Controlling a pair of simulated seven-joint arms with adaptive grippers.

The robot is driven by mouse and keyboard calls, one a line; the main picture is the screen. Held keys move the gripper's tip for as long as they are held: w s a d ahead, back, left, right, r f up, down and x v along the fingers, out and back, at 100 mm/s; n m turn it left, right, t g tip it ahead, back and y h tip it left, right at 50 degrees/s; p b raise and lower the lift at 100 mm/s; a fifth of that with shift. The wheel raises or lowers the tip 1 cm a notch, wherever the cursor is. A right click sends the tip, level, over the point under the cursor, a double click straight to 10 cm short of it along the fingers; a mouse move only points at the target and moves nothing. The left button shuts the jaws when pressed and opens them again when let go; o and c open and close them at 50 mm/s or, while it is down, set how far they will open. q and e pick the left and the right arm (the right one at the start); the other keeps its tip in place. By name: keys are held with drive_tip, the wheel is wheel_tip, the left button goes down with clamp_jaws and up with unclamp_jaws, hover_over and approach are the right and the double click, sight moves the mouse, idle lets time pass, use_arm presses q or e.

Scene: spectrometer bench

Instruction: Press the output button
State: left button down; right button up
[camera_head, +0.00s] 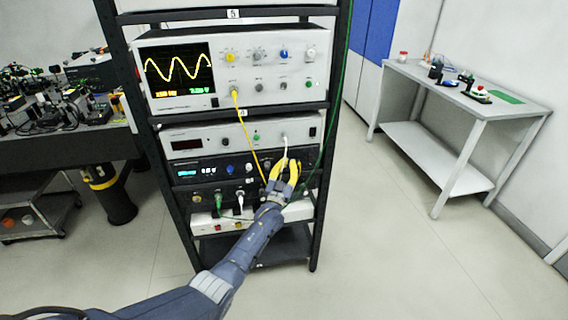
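The instrument rack (334,130) holds several stacked units. The oscilloscope (222,70) shows a yellow sine wave. Below it are a light unit with a dark red display (200,143) and a dark unit with a lit blue-white display (187,173). I cannot read which control is the output button. My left gripper (285,168), with yellow fingers, is in front of the right part of the dark units. Its fingers are apart, and it hides the panel behind. I cannot tell whether it touches the panel. My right gripper is not in view.
A yellow cable (246,130) hangs from the oscilloscope toward the gripper. A white cable (284,150) comes down close to the fingers. Green and white plugs sit on the lower dark unit. A white table (460,95) stands at right; an optics bench (70,148) at left.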

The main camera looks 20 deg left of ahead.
use_arm(q)
drive_tip(key=shift+s+d, duration=0.15)
drive_tip(key=shift+s, duration=0.15)
drive_tip(key=s+d, duration=0.2)
drive_tip(key=s, duration=0.3)
drive_tip(key=shift+s+d, duration=0.2)
drive_tip(key=shift+d, duration=0.2)
idle(0.3)
